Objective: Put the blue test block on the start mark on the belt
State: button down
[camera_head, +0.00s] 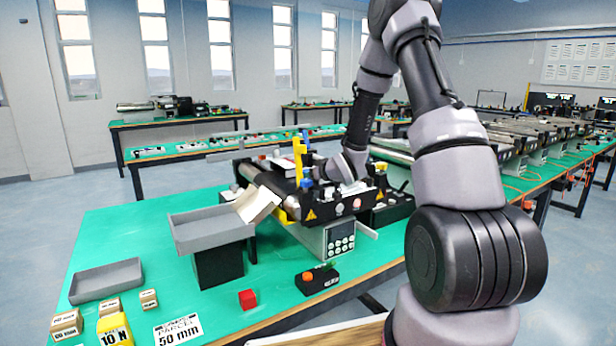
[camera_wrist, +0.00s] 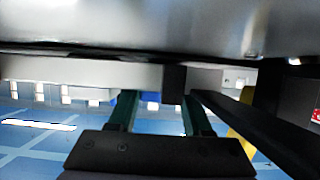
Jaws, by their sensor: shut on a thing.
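In the wrist view my gripper (camera_wrist: 160,108) has its two dark fingers on either side of a blue piece, which I take as the blue test block (camera_wrist: 158,97); only a small part of it shows. The gripper is shut on it. In the head view my arm reaches down at the far side of the mini conveyor (camera_head: 340,240). The fingertips and the block cannot be made out there. A large metallic surface fills the top of the wrist view, close to the fingers. The start mark cannot be made out.
A grey chute tray (camera_head: 210,228) on a black stand adjoins the conveyor's left end. A red cube (camera_head: 247,299), a black button box (camera_head: 317,281), a grey tray (camera_head: 107,281) and a yellow 10 N block (camera_head: 115,331) lie on the green bench. Yellow posts (camera_head: 299,158) rise beside the belt.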

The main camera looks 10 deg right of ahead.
jog(key=c, duration=0.6)
grip_release()
jog(key=shift+r, duration=0.1)
